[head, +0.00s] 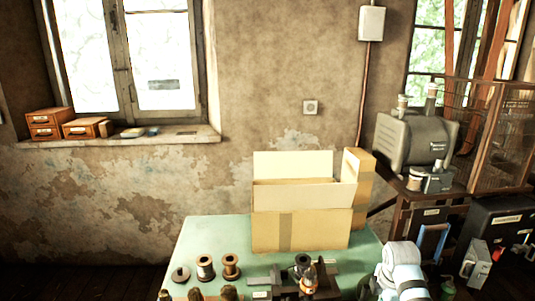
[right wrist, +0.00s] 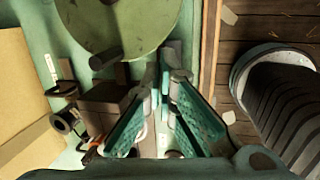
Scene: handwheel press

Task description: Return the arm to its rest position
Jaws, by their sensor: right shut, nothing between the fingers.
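My right gripper (right wrist: 165,82) shows in the right wrist view, its green-padded fingers meeting at the tips with nothing between them. Just beyond the tips is a round green handwheel (right wrist: 118,22) with a dark knob (right wrist: 105,60) on its near face; I cannot tell whether the fingers touch it. A dark brown block (right wrist: 103,105) sits below the wheel. In the head view, part of my pale right arm shows at the bottom right. The handwheel cannot be made out there. My left gripper is in neither view.
An open cardboard box (head: 300,226) stands at the back of the green table (head: 205,236). Several spools, one a copper-coloured spool (head: 230,267), stand at the front left. A grey machine (head: 405,143) on a stand is at the right. The table's left back corner is clear.

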